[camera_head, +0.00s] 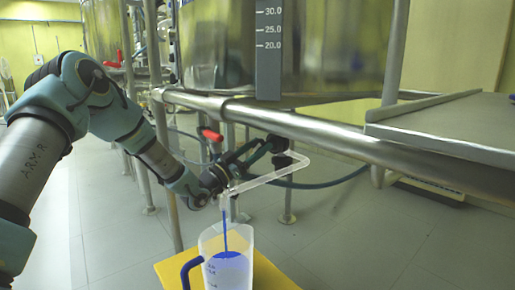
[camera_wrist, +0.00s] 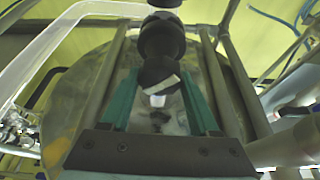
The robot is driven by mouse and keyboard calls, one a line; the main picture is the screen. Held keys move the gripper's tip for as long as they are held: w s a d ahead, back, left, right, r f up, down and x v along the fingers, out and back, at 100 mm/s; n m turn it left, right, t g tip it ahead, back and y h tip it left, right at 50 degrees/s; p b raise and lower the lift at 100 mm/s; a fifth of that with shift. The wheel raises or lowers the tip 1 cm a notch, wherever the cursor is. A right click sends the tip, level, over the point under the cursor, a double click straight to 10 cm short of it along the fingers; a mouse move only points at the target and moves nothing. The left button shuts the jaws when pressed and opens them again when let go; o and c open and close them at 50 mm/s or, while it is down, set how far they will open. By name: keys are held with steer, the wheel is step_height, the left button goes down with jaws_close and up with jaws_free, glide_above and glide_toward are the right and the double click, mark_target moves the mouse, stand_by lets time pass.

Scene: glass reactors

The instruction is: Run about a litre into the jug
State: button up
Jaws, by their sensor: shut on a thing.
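A clear jug (camera_head: 211,240) with a blue handle stands upright on a yellow surface (camera_head: 271,275). A thin blue stream (camera_head: 225,235) falls into it from the down-turned end of a clear outlet pipe (camera_head: 262,180). Blue liquid (camera_head: 229,265) shows inside the jug; its exact level against the marks is not readable. My gripper (camera_head: 268,147) is beneath the vessel, at the far end of the pipe. In the wrist view, my gripper's green fingers (camera_wrist: 160,72) are on either side of a black valve knob (camera_wrist: 157,42). The contact itself is partly hidden.
A steel rail (camera_head: 310,130) crosses just above my gripper. A large glass vessel (camera_head: 345,50) with a grey scale (camera_head: 269,45) stands behind it. A red lever (camera_head: 212,135) is close by my forearm. A grey shelf (camera_head: 450,118) is at right. Floor is open beyond the jug.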

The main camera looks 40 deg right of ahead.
steer(key=shift+m, duration=0.5)
steer(key=m+g+b, duration=0.2)
steer(key=m+g, duration=0.1)
steer(key=m, duration=0.1)
steer(key=shift+f+m+y, duration=0.15)
steer(key=shift+m+y, duration=0.25)
steer(key=shift+m+g+y+b, duration=0.4)
steer(key=shift+m+g, duration=0.1)
steer(key=shift+m, duration=0.8)
steer(key=shift+m+g+y+b, duration=0.3)
steer(key=shift+m+g+b, duration=0.15)
steer(key=shift+m, duration=0.85)
steer(key=shift+g, duration=0.25)
steer(key=o, duration=1.4)
steer(key=p+v, duration=0.3)
steer(key=v, duration=0.7)
steer(key=shift+a, duration=0.45)
